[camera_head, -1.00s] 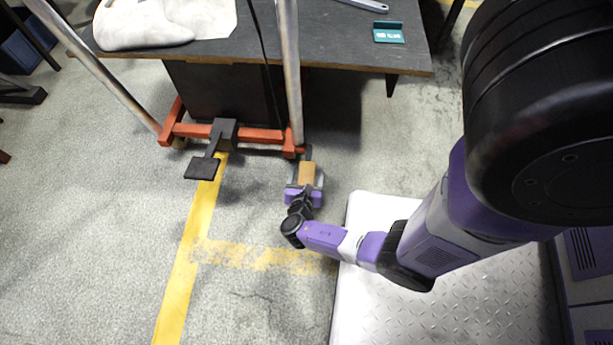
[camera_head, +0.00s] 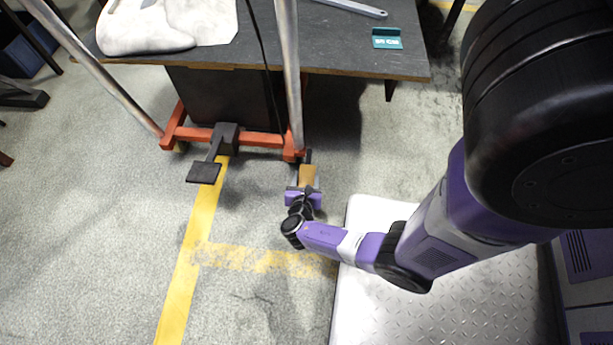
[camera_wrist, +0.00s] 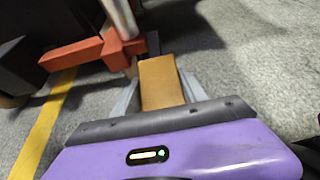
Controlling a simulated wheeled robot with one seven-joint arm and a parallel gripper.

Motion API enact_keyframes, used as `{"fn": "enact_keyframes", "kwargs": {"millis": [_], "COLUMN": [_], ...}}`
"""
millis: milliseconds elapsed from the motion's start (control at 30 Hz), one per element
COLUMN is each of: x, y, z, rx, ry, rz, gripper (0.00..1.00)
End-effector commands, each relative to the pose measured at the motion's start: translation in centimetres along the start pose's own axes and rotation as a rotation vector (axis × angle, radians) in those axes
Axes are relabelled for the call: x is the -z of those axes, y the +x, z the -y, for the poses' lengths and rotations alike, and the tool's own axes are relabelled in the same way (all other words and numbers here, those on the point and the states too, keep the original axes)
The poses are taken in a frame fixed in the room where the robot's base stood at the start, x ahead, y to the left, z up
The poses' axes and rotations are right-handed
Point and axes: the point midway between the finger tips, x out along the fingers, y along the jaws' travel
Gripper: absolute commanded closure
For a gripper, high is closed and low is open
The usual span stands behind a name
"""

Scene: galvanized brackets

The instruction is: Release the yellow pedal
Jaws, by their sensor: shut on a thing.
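The yellow pedal (camera_head: 307,176) is an ochre block at the right end of the orange frame's base, low over the floor. In the wrist view the pedal (camera_wrist: 160,83) sits between the two grey fingers of my gripper (camera_wrist: 161,92), with a dark arm behind it leading to the frame. My gripper (camera_head: 304,186) is shut on the pedal from the near side. The pedal's near end is hidden by the gripper body.
The orange base (camera_head: 252,138) carries steel posts and a black pedal (camera_head: 204,172) to the left. A dark table (camera_head: 345,50) with a teal holder (camera_head: 387,39) stands behind. Yellow floor tape (camera_head: 189,255) crosses open concrete to the left.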

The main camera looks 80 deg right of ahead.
Motion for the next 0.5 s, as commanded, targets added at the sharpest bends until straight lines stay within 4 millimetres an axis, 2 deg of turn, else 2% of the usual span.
{"fn": "enact_keyframes", "kwargs": {"millis": [33,500], "x": [-0.8,-2.5], "y": [-0.4,-1.2], "z": [0.0,0.1], "rx": [0.0,0.003], "ry": [0.0,0.002], "rz": [-0.022,-0.209], "gripper": [1.0,1.0]}}
